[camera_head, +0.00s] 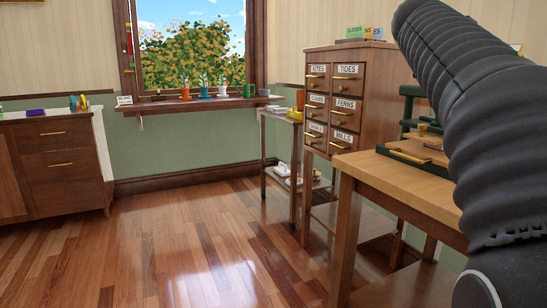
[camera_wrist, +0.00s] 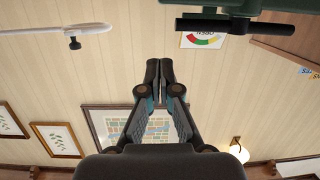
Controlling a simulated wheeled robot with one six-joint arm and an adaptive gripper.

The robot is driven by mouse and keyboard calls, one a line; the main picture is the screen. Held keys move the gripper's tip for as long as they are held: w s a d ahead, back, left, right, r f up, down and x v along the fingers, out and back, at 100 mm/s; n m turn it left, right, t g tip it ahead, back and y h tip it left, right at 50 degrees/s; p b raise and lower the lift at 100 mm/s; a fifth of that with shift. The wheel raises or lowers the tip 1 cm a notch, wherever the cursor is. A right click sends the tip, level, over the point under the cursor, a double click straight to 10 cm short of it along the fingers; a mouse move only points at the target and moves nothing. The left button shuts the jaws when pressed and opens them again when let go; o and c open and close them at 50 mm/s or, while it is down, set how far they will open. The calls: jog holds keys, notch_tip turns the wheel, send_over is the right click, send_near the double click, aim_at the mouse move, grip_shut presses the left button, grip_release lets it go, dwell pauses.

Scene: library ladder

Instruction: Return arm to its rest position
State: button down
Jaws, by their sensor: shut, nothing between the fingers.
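My gripper (camera_wrist: 158,72) shows in the wrist view with its two fingertips together, shut and empty. It points at a cream striped wall and touches nothing that I can see. My arm (camera_head: 470,120) fills the right side of the head view as a dark ribbed link. The gripper itself is outside the head view.
A wooden table (camera_head: 400,176) stands at the right beside a labelled drawer cabinet (camera_head: 386,85). A low cabinet (camera_head: 62,160) stands at the left. Potted plants line the window sill (camera_head: 195,104). The wooden floor (camera_head: 190,245) is clear in the middle.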

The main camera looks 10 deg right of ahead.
jog(key=a+f+n+y+p, duration=0.1)
jog(key=a+f+n+y, duration=0.35)
jog(key=f, duration=0.75)
jog(key=a+f+n+y, duration=0.3)
jog(key=a+f+n, duration=0.25)
jog(key=f, duration=0.65)
jog(key=s+a+f+n+y+p, duration=0.1)
jog(key=s+a+f+y+p, duration=0.2)
jog(key=s+a+f, duration=0.4)
jog(key=s+a+f+n+y+p, duration=0.2)
jog(key=s+a+f, duration=0.5)
jog(key=s+a, duration=0.5)
jog(key=shift+s+a+n+y+p, duration=0.15)
jog(key=shift+a+n+y+p, duration=0.3)
jog(key=shift+a+y, duration=0.95)
jog(key=shift+a+f+h, duration=0.1)
jog(key=shift+a+h, duration=0.15)
